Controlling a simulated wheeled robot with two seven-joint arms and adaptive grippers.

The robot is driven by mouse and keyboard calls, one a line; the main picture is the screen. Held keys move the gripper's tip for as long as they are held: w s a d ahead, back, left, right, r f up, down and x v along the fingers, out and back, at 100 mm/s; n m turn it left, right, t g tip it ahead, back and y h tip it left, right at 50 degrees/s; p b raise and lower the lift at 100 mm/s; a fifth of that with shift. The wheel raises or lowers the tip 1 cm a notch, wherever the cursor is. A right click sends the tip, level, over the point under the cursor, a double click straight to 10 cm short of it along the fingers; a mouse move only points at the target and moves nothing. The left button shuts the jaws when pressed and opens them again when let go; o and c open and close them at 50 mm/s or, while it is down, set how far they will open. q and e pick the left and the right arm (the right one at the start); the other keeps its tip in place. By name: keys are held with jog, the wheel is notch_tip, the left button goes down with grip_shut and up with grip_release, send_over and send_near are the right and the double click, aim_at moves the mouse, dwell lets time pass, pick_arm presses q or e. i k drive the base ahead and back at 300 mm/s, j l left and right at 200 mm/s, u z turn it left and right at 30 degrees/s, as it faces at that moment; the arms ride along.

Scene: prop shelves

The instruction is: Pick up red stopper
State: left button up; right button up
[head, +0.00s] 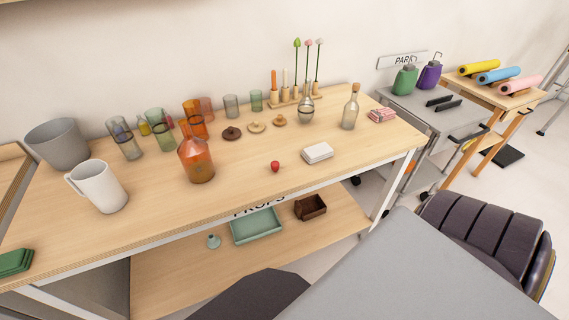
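The red stopper (275,166) is a small, round, red piece on the wooden table top (240,187) in the head view. It stands near the table's front edge, right of the orange bottle (197,161) and left of a white card pack (318,152). Nothing touches it and its whole visible side is clear. Neither of my grippers shows in the head view.
Left are a white mug (98,187) and a grey bucket (57,144). Behind stand several coloured glasses, brown lids (257,127), a round flask (306,112) and a clear corked bottle (351,108). A lower shelf holds a green tray (257,226). Bare wood surrounds the stopper.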

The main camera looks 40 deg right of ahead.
aim_at(275, 165)
jog(key=i+l+z, duration=0.1)
jog(key=l+z, duration=0.15)
jog(key=z, duration=0.25)
jog(key=i+l+z, duration=0.15)
jog(key=z, duration=0.3)
